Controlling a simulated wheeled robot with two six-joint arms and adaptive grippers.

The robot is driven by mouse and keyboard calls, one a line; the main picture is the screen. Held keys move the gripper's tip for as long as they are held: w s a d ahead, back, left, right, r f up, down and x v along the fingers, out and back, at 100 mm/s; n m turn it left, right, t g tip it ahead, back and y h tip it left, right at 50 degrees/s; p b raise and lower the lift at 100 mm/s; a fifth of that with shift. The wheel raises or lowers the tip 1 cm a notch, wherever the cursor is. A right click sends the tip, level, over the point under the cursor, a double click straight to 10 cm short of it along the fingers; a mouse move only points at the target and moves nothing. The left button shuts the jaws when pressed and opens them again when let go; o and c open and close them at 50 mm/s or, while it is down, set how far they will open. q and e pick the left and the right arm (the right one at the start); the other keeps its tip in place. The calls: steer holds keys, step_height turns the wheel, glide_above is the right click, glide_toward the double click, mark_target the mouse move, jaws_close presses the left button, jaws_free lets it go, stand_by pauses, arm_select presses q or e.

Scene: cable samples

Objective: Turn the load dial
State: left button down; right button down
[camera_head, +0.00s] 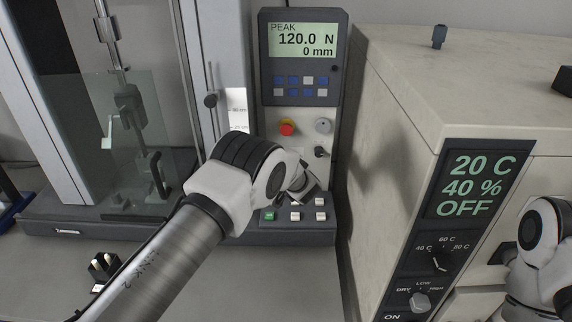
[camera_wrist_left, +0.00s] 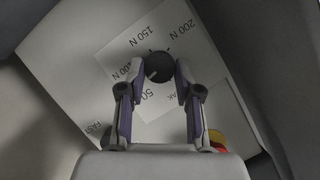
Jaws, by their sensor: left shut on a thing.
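The load dial (camera_wrist_left: 159,67) is a round black knob in the left wrist view, on a pale panel marked 50, 100 N, 150 N and 200 N. A small light line on its face points toward the lower left, near the 50 and 100 N marks. My left gripper (camera_wrist_left: 157,88) has one finger on each side of the dial and is shut on it. In the head view my left wrist is at the lower part of the tester's control panel (camera_head: 334,170), and it hides the dial. My right gripper is not in view; only part of my right arm shows at the right edge.
The display (camera_head: 303,41) reads PEAK, 120.0 N, 0 mm. A large pale cabinet (camera_head: 395,130) stands close on the right.

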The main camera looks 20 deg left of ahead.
arm_select(q)
steer(key=m+y+b, duration=0.1)
steer(key=m+b, duration=0.1)
steer(key=m+y+b, duration=0.2)
steer(key=m+b, duration=0.1)
steer(key=shift+w+d+f+t+y, duration=0.1)
steer(key=shift+w+f+t+y, duration=0.1)
steer(key=shift+t+y, duration=0.1)
steer(key=shift+r, duration=0.1)
stand_by(0.5)
steer(key=c, duration=0.8)
jaws_free()
steer(key=shift+a+f, duration=0.2)
steer(key=shift+a, duration=0.05)
steer(key=v, duration=0.7)
steer(key=shift+s+d, duration=0.1)
steer(key=shift+d, duration=0.1)
